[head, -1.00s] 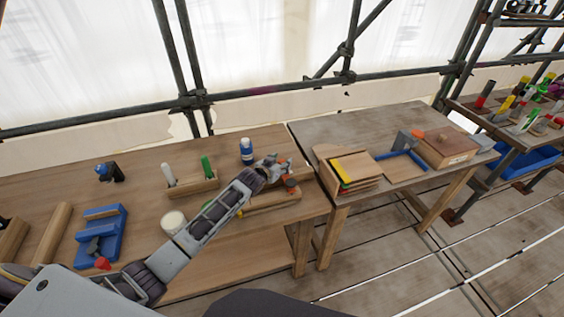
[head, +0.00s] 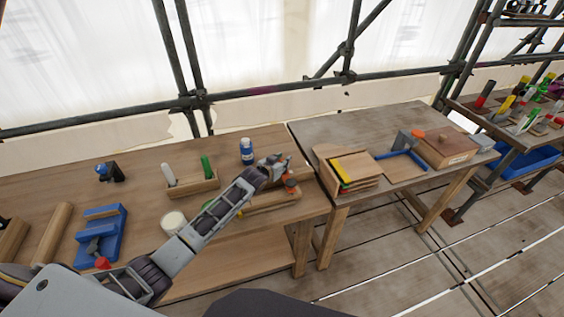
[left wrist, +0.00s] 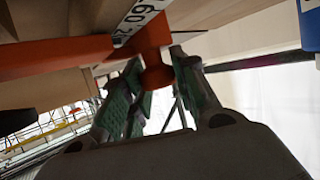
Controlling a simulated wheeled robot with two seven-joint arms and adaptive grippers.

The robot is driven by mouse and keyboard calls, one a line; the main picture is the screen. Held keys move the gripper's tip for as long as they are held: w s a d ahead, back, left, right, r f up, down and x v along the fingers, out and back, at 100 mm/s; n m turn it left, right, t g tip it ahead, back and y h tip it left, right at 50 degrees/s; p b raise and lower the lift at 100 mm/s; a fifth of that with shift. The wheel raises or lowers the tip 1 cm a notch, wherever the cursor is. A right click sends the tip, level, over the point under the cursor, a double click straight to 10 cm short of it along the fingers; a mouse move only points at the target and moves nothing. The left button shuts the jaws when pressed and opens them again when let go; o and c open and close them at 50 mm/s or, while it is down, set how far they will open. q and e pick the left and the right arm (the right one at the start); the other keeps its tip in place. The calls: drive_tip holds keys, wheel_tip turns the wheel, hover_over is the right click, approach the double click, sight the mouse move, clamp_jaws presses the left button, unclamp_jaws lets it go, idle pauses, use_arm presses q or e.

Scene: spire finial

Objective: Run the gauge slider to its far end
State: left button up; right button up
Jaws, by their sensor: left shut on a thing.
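The gauge is a wooden piece (head: 262,198) lying near the right end of the left workbench. Its orange slider (head: 291,184) shows in the head view just beyond my left gripper (head: 286,170). In the left wrist view the orange slider (left wrist: 152,45) has a knob between the two green-padded fingers of my left gripper (left wrist: 157,78), which is shut on it. A white scale strip with black digits (left wrist: 138,22) runs beside the slider there. The fingers and wrist partly hide the gauge in the head view. My right gripper is not in view.
A wooden holder (head: 192,187) with white and green pieces, a white round tub (head: 173,222) and a blue fixture (head: 101,238) lie to the left. A second table (head: 345,135) adjoins on the right.

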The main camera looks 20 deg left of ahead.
use_arm(q)
clamp_jaws()
drive_tip(key=shift+w+d+b, duration=0.45)
drive_tip(key=shift+w+d, duration=0.4)
drive_tip(key=shift+d, duration=0.35)
drive_tip(key=shift+w+d+b, duration=0.4)
drive_tip(key=shift+w+d, duration=0.45)
drive_tip(key=shift+d, duration=0.4)
drive_tip(key=shift+w+d+b, duration=0.45)
drive_tip(key=shift+w+d, duration=0.4)
drive_tip(key=shift+d, duration=0.35)
drive_tip(key=shift+d+r, duration=0.1)
drive_tip(key=shift+d, duration=0.05)
drive_tip(key=o, duration=0.7)
unclamp_jaws()
drive_tip(key=shift+w+d, duration=0.1)
drive_tip(key=shift+c, duration=0.2)
drive_tip(key=shift+o, duration=1.3)
drive_tip(key=shift+w+d, duration=0.1)
